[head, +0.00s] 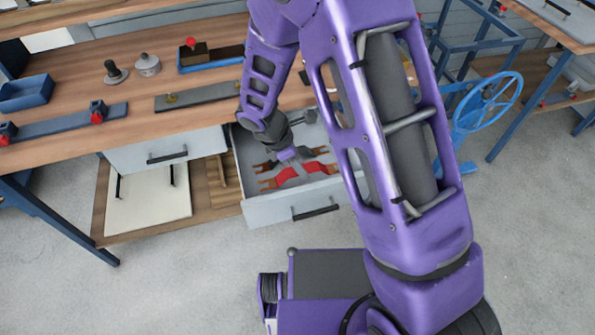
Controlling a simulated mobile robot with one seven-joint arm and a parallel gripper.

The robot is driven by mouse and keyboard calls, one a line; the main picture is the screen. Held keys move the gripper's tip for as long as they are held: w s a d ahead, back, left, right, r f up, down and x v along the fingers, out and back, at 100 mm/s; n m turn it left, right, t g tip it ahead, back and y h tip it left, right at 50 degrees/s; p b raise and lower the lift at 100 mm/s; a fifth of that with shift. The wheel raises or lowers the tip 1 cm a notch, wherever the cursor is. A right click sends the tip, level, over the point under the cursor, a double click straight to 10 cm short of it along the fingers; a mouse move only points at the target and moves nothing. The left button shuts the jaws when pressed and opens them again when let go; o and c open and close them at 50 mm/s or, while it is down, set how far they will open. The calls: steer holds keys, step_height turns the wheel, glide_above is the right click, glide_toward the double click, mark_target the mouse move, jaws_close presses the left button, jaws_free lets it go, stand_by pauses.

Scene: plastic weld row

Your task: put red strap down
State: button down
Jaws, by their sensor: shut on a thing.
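The red strap (316,168) shows inside an open grey drawer (268,209) below the wooden bench. Red also shows to the left of my gripper (298,164), with brown ends beside it; I cannot tell whether this is the same strap or a second one. My gripper reaches down into the drawer from above and is shut on the red strap. Its fingertips are small and partly blend with the grey drawer floor, so the exact grip is hard to see. My arm hides part of the drawer's right side.
The bench top (140,95) holds a blue bin (27,93), a blue tray (212,66), a lidded pot (148,65) and long bars. A shut drawer (166,152) is left of the open one. A blue handwheel (488,100) stands right. Floor in front is clear.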

mark_target(300, 179)
steer(key=shift+f+b, duration=0.5)
steer(key=shift+f, duration=2.25)
steer(key=shift+c, duration=2.2)
jaws_free()
steer(key=shift+f, duration=0.1)
steer(key=p+v, duration=0.2)
steer(key=v, duration=1)
